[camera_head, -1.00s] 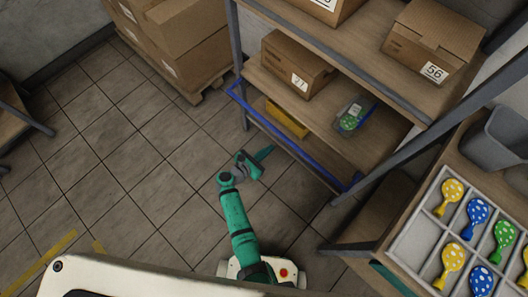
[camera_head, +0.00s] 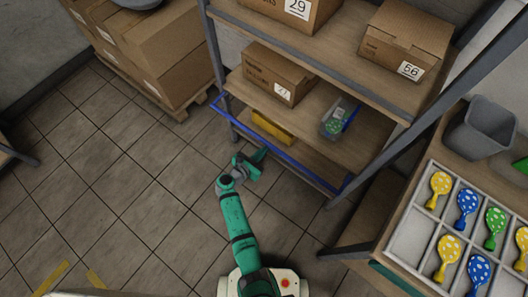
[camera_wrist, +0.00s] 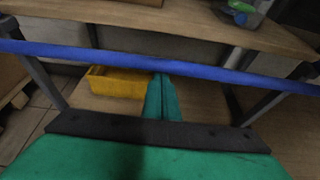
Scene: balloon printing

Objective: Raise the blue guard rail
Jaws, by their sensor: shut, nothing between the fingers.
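The blue guard rail (camera_head: 290,161) runs along the front of the shelving unit, at about the level of the low shelf. In the wrist view the rail (camera_wrist: 230,75) crosses the whole picture as a slightly tilted bar. My green gripper (camera_head: 264,154) is in front of the rail, near its middle. In the wrist view my gripper (camera_wrist: 161,77) is shut and empty, with its fingertips at the lower edge of the rail. I cannot tell whether they touch it.
A yellow bin (camera_head: 273,127) sits behind the rail. A cardboard box (camera_head: 274,76) and a clear container (camera_head: 338,118) stand on the shelf above. Stacked boxes (camera_head: 163,60) on a pallet stand at the left. A balloon tray (camera_head: 410,235) is at the right.

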